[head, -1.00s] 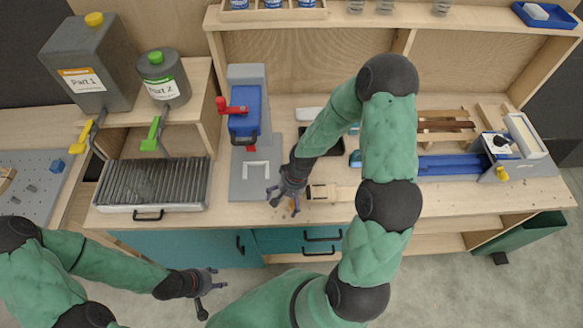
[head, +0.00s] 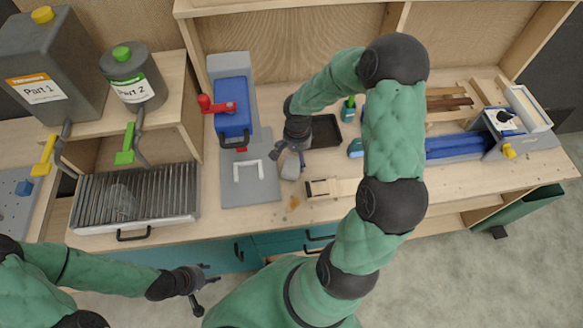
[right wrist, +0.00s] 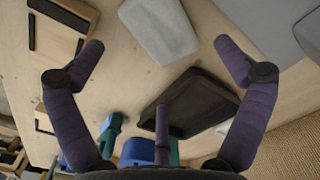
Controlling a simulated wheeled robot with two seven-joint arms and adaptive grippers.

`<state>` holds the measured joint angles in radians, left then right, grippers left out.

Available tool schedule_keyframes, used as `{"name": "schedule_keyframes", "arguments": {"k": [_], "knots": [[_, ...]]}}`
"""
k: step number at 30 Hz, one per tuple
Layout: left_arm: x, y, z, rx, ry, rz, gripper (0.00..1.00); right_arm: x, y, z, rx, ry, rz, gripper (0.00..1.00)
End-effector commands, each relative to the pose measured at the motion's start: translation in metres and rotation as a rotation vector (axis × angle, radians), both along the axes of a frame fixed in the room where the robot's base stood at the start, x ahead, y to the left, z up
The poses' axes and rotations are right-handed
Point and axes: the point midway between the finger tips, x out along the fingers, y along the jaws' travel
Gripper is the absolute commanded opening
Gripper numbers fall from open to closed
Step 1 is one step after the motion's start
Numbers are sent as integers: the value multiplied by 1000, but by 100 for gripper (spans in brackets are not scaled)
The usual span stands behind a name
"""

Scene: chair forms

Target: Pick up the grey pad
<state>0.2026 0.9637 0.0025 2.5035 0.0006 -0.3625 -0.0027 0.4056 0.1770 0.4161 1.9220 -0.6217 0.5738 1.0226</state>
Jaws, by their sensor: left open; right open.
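The grey pad (head: 291,168) is a small light-grey block lying flat on the wooden bench, right of the grey press base. In the right wrist view the pad (right wrist: 160,28) lies between and beyond the fingertips, cut by the top edge. My right gripper (head: 289,156) is open and empty, just behind and above the pad; its spread fingers also show in the right wrist view (right wrist: 158,46). Contact with the pad is not visible. My left gripper (head: 203,284) is open and empty in front of the bench, at the lower left.
A black tray (head: 325,132) lies close behind the right gripper. The grey press (head: 251,190) with a blue block and red handle stands left of the pad. A wooden piece with a dark end (head: 322,188) lies to its right. Bare bench lies in front.

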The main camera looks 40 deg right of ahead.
Motion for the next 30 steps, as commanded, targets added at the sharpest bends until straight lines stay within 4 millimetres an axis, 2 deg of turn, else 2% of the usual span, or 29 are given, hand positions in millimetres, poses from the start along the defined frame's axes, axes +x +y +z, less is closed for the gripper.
{"name": "schedule_keyframes", "arguments": {"k": [5, 10, 15, 23, 25, 28, 30], "knots": [[0, 0, -2, 0, 0, 0, 46, -4, 4, -13, 2, 3, 1, 100], [0, 0, -6, 0, 0, 0, 46, -11, 14, -36, 3, 2, 2, 100], [0, 0, -9, 0, 0, 0, 46, -9, 12, -53, 1, 1, 1, 100], [0, 0, -9, 0, 0, 0, 46, -9, 12, -54, 1, -1, 0, 100], [0, 0, -9, 0, 0, 0, 46, -9, 12, -54, 1, -1, 0, 86], [0, 0, -9, 0, 0, 0, 46, -9, 12, -54, 1, -1, 1, 58], [0, 0, -9, 0, 0, 0, 46, -9, 12, -54, 1, -1, 1, 57]]}}
